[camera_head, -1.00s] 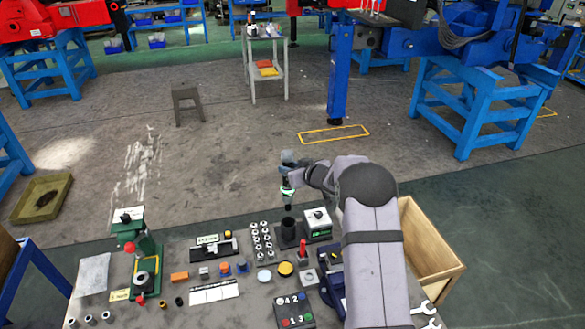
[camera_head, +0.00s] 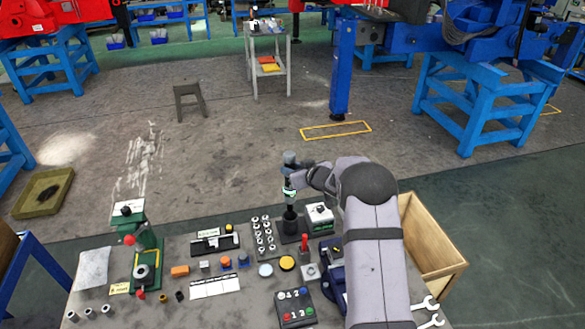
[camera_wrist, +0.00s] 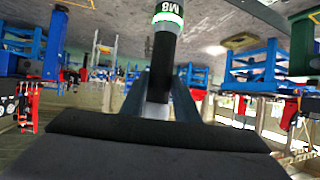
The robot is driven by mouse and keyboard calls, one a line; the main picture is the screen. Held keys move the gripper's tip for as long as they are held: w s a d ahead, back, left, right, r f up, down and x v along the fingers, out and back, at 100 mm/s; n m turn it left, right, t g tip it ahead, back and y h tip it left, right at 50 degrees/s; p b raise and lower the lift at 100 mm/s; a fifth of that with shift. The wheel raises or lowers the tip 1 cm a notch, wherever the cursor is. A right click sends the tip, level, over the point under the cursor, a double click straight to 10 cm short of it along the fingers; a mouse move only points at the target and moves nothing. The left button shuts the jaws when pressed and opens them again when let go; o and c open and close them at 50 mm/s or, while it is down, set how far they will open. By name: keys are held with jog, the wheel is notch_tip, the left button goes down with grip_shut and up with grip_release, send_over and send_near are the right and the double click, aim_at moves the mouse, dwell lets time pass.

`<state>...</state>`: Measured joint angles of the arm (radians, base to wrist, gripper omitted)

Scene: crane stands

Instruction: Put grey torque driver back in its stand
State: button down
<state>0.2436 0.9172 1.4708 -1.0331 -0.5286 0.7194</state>
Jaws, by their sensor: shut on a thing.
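The grey torque driver (camera_head: 289,193) is upright in my gripper (camera_head: 291,178), with a glowing green band on its dark body. In the wrist view the driver (camera_wrist: 166,50) runs between the jaws, and its band reads M8. My gripper is shut on it. The stand (camera_head: 290,224), a black cup on a dark base, is directly below the driver. The driver's lower end meets the cup's mouth in the picture; I cannot tell whether it is inside or just above. The wrist view does not show the stand.
A rack of sockets (camera_head: 264,238) stands close left of the stand, and a white-and-green box (camera_head: 319,216) close right. A red-handled switch (camera_head: 305,243) is in front. A green press (camera_head: 147,262) is at the left. An open wooden crate (camera_head: 432,240) is right of my arm.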

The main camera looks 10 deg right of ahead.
aim_at(294, 195)
jog(key=shift+w+f+b, duration=0.15)
jog(key=shift+f+b, duration=0.5)
jog(key=shift+f, duration=0.3)
jog(key=shift+d+r+n+y+p, duration=0.15)
jog(key=shift+n+y+p, duration=0.65)
jog(key=shift+p, duration=1.5)
jog(key=shift+d+n+g+y+p, duration=0.1)
jog(key=shift+n+g+y+p, duration=0.5)
jog(key=shift+p, duration=0.3)
jog(key=shift+f, duration=0.3)
jog(key=shift+f+b, duration=3.7)
jog(key=shift+f, duration=0.85)
jog(key=c, duration=1.4)
grip_release()
jog(key=shift+r, duration=0.1)
jog(key=shift+o, duration=0.6)
jog(key=shift+f, duration=0.3)
